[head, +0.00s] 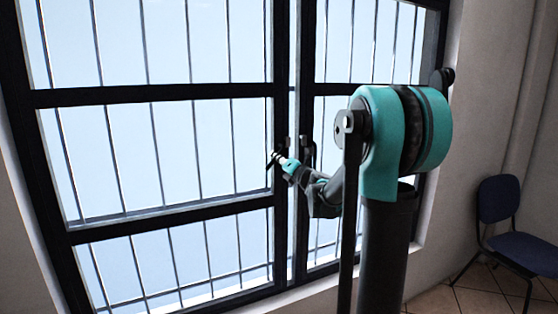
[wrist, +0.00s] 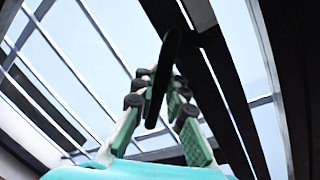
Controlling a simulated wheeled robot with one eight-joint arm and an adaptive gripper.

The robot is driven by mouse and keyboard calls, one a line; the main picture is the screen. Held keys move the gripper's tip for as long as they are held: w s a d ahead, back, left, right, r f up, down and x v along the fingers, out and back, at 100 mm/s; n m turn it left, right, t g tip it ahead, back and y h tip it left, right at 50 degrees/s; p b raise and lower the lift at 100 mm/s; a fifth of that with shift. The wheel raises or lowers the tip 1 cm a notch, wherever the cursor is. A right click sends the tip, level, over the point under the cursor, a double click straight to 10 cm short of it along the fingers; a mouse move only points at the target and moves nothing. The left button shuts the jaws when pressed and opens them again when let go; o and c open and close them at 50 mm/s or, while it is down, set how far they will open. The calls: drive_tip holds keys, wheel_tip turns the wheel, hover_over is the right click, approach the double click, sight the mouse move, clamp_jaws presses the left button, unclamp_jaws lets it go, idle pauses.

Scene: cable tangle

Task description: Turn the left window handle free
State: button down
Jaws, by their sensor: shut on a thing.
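The left window handle (wrist: 170,55) is a dark bar with a rounded end, in front of the dark window frame. In the wrist view it runs between the two fingers of my gripper (wrist: 160,98), which is shut on it. In the head view my gripper (head: 278,158) is at the middle stiles of the window, at the left handle. The handle is small there and partly hidden by the fingers, so its exact angle is hard to tell. The right window handle (head: 308,150) is a dark upright piece on the neighbouring stile, just right of my gripper.
The window has dark frames (head: 160,93) with thin vertical bars behind the panes. Both sashes look closed. A blue chair (head: 500,202) stands at the right by the wall on a tiled floor (head: 455,300). My arm covers part of the right sash.

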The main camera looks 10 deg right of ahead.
drive_tip(key=m, duration=0.1)
drive_tip(key=r+m, duration=0.1)
drive_tip(key=m, duration=0.1)
drive_tip(key=a+m, duration=0.1)
drive_tip(key=m, duration=0.1)
drive_tip(key=shift+s+r+t+h, duration=0.2)
drive_tip(key=shift+r+t+h, duration=0.1)
drive_tip(key=shift+t+h, duration=0.1)
drive_tip(key=shift+a+r+m+t+h, duration=0.15)
drive_tip(key=shift+r+m+h, duration=0.3)
drive_tip(key=shift+m, duration=1.1)
drive_tip(key=shift+r+m+t+h, duration=0.3)
drive_tip(key=shift+r+m, duration=0.2)
drive_tip(key=shift+m, duration=1.05)
drive_tip(key=c, duration=1.5)
unclamp_jaws()
drive_tip(key=shift+c, duration=0.2)
drive_tip(key=shift+s, duration=0.1)
drive_tip(key=v, duration=1.2)
